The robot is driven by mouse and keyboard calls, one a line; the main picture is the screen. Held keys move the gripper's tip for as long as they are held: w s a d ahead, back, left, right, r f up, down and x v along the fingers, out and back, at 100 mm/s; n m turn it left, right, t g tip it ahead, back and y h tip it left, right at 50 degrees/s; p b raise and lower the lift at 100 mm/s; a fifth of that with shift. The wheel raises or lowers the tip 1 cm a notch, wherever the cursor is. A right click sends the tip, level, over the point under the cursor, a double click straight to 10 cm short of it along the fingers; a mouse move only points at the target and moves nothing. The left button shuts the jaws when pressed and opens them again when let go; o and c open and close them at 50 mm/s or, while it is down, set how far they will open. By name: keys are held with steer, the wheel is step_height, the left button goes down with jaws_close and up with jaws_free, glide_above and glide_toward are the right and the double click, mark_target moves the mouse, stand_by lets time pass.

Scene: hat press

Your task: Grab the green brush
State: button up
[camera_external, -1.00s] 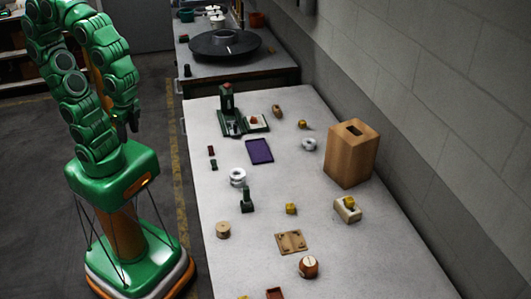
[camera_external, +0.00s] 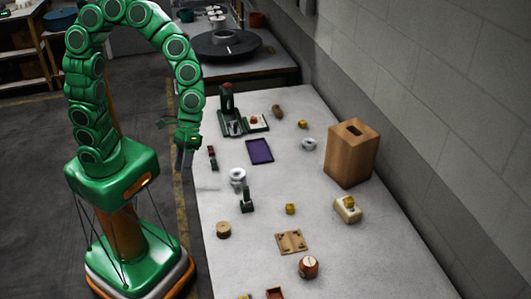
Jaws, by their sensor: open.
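My gripper (camera_external: 184,160) hangs open and empty, fingers pointing down, at the left edge of the table. A small dark green piece with an upright handle (camera_external: 246,199) stands on the table, to the right of and nearer the camera than my gripper. It may be the green brush, but it is too small to be sure. My gripper is well apart from it.
The pale table (camera_external: 265,205) holds a green press (camera_external: 228,112), a purple pad (camera_external: 260,151), white rings (camera_external: 237,177), a round wooden piece (camera_external: 223,230) and a tall wooden box (camera_external: 350,158). Small dark red and green pieces (camera_external: 212,157) lie just right of my gripper.

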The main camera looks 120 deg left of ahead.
steer(key=w+a+f+n+t+h, duration=0.25)
steer(key=w+a+n, duration=0.2)
steer(key=w, duration=0.45)
steer(key=n+t, duration=0.6)
steer(key=n, duration=0.3)
glide_toward(247, 195)
steer(key=w+d, duration=0.2)
steer(key=shift+w+d+f+g+h, duration=0.1)
steer(key=shift+w+f+g+h, duration=0.15)
steer(key=shift+w, duration=0.05)
steer(key=shift+a+f+n, duration=0.35)
steer(key=shift+f+n, duration=0.1)
steer(key=shift+f, duration=0.05)
steer(key=shift+x, duration=3.9)
steer(key=shift+s+d, duration=0.1)
steer(key=shift+s, duration=0.05)
jaws_close()
